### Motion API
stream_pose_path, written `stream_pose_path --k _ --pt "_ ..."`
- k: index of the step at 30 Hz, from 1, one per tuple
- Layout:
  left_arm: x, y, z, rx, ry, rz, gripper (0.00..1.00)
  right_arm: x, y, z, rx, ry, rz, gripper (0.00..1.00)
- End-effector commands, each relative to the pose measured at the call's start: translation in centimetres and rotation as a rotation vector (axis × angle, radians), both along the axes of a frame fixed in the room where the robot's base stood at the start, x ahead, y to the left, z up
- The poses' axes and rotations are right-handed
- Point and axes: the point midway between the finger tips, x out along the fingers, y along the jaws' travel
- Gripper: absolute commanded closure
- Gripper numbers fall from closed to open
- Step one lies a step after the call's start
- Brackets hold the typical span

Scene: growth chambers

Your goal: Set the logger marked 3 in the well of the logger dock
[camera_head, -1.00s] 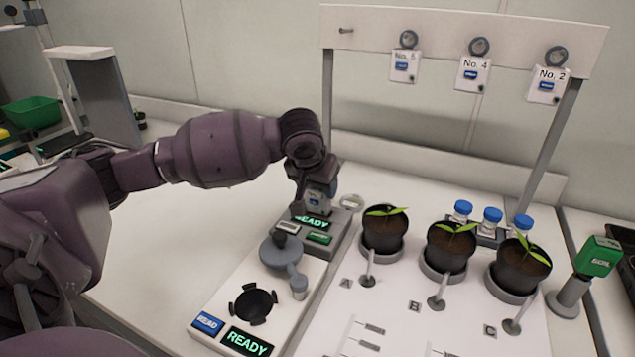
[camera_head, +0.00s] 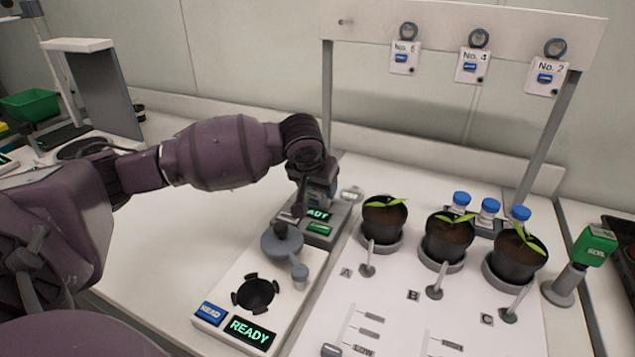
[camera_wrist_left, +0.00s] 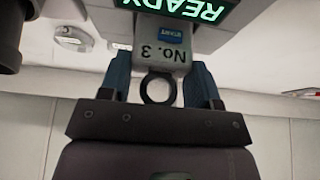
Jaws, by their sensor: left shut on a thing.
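The logger marked No. 3 (camera_wrist_left: 163,45) shows in the left wrist view, upside down, with a blue START label and a dark ring at its end. My left gripper (camera_wrist_left: 160,88) is shut on it, one finger on each side. In the head view my left gripper (camera_head: 318,190) points down over the back of the logger dock (camera_head: 325,232), a grey box with a green READY display. The dock's display also shows in the left wrist view (camera_wrist_left: 195,10), right beside the logger. The well is hidden, and I cannot tell how deep the logger sits. My right gripper is not in view.
A white reader with a round socket (camera_head: 255,295) and READY display stands in front of the dock. Potted seedlings (camera_head: 447,240) stand to the right, with blue-capped vials (camera_head: 488,210) behind. Tags hang from a rack (camera_head: 460,40). A green soil probe (camera_head: 595,248) stands far right.

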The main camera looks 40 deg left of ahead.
Motion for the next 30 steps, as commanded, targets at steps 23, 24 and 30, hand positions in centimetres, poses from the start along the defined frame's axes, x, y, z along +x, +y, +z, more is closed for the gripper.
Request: stream_pose_path --k 23,24,30 --pt "0.01 0.02 -0.01 0.0 0.0 0.0 0.13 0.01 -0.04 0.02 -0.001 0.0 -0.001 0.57" --pt "0.01 0.02 -0.01 0.0 0.0 0.0 0.13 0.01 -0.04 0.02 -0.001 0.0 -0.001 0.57" --pt "0.0 0.02 -0.04 0.0 0.0 0.0 0.13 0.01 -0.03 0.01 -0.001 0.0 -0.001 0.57"
